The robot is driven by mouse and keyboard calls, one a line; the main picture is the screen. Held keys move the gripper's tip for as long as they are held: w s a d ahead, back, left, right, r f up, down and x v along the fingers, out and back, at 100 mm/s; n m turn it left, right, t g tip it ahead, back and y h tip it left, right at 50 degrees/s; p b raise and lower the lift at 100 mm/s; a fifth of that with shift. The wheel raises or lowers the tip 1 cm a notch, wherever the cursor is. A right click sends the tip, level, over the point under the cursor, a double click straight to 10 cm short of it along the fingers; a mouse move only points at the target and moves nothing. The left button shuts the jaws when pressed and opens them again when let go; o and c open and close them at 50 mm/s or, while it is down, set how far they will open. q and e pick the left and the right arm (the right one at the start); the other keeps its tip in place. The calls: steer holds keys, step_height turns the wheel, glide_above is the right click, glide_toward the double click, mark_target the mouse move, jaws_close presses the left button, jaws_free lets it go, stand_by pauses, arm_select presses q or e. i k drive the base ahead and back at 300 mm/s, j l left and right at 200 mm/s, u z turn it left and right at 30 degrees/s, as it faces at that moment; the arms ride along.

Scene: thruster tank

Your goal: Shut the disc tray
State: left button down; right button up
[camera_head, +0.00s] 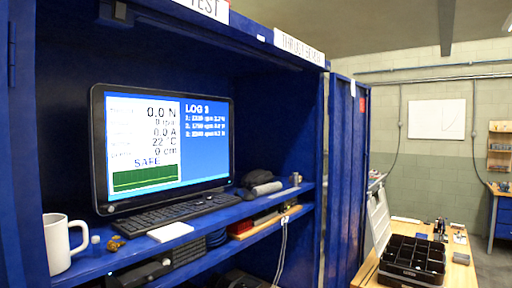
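I cannot make out the disc tray for certain. On the lower shelf, under the monitor, a dark flat device (140,273) stands at the left, partly cut off by the bottom edge of the view. A black slotted unit (189,250) stands to its right. I cannot tell which of them, if either, holds the tray, nor whether a tray is out. Neither of my grippers is in view.
A blue cabinet holds a monitor (165,145), a keyboard (160,216), a white mug (63,243) and small items on its upper shelf (228,217). Its blue door (341,180) stands at the right. Beyond, a wooden bench carries an open black compartment case (412,259).

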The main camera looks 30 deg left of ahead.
mark_target(132, 276)
steer(key=j+u, duration=0.2)
steer(key=u, duration=0.25)
steer(key=j+u, duration=0.2)
steer(key=u, duration=0.25)
steer(key=j+u, duration=0.2)
steer(key=u, duration=0.25)
steer(key=k, duration=0.05)
